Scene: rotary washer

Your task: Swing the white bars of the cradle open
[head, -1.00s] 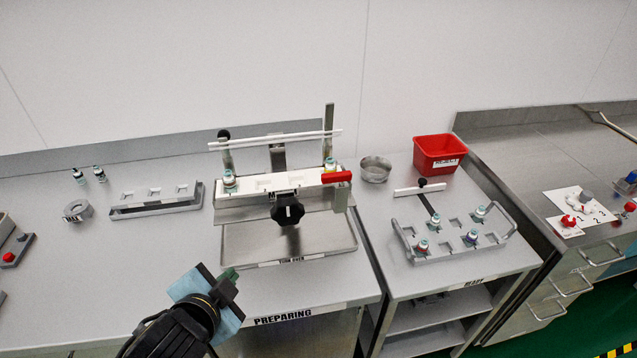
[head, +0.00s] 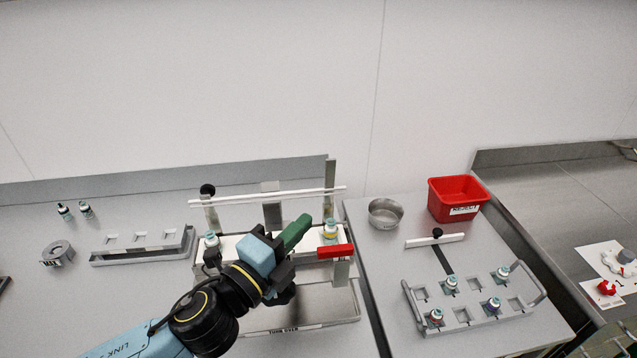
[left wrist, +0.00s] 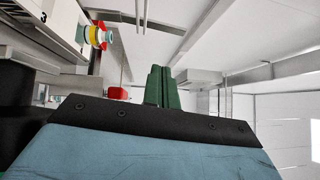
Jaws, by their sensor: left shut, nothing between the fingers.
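The cradle (head: 233,246) stands on the bench, with a vial at its left (head: 211,239) and another at its right (head: 330,230). Two thin white bars (head: 265,196) lie level above it, between metal uprights. A red handle (head: 336,251) sticks out at its right end. My left gripper (head: 297,232) is in front of the cradle, its green fingers shut and empty, pointing up and right below the bars. In the left wrist view the shut fingers (left wrist: 162,88) show, with a vial (left wrist: 97,36) at upper left. My right gripper is not visible.
A metal tray (head: 340,308) lies below the cradle. To the right are a metal bowl (head: 385,212), a red reject bin (head: 458,197) and a rack (head: 470,318) with several vials. Another rack (head: 143,247) and a ring (head: 57,254) are at left.

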